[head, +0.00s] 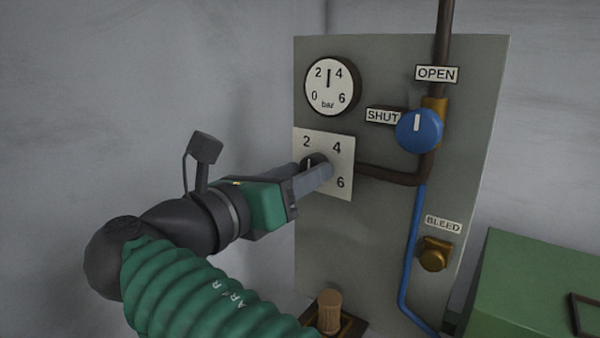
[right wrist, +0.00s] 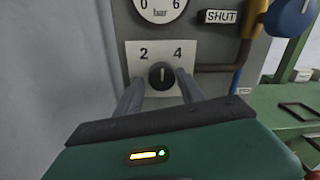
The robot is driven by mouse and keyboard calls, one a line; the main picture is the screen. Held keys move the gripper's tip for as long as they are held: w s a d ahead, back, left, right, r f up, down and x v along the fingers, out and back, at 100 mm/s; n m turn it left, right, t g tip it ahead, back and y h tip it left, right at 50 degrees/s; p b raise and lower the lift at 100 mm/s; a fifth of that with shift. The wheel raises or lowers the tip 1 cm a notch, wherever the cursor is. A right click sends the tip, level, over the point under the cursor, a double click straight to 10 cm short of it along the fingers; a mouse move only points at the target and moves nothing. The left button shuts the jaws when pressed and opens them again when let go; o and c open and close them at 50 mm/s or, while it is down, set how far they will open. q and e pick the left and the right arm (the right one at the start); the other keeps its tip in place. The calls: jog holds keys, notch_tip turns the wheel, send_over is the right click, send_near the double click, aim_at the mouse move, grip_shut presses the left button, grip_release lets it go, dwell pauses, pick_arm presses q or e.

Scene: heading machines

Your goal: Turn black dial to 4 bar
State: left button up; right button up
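The black dial (right wrist: 162,75) sits on a white plate (head: 345,190) marked 2, 4 and 6 in the head view. Its white mark points straight up, between 2 and 4. My right gripper (head: 320,172) is at the plate, with its near finger covering part of the dial (head: 312,160) in the head view. In the right wrist view the two fingers (right wrist: 159,88) are apart, one on each side of the dial, with a narrow gap seeming to show beside it. The round gauge (head: 331,87) above has its needle straight up between 2 and 4. My left gripper is not in view.
The grey panel (head: 385,235) also carries a blue knob (head: 418,131) between SHUT and OPEN labels, a brass bleed fitting (head: 434,254) and pipes. A green box (head: 530,285) stands at the right. A wooden-handled item (head: 329,312) stands below the panel.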

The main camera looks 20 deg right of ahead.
jog(key=shift+s+d, duration=0.1)
grip_shut()
jog(key=shift+m, duration=0.3)
jog(key=shift+m+b, duration=1.1)
jog(key=shift+m, duration=2.2)
jog(key=shift+o, duration=1.9)
grip_release()
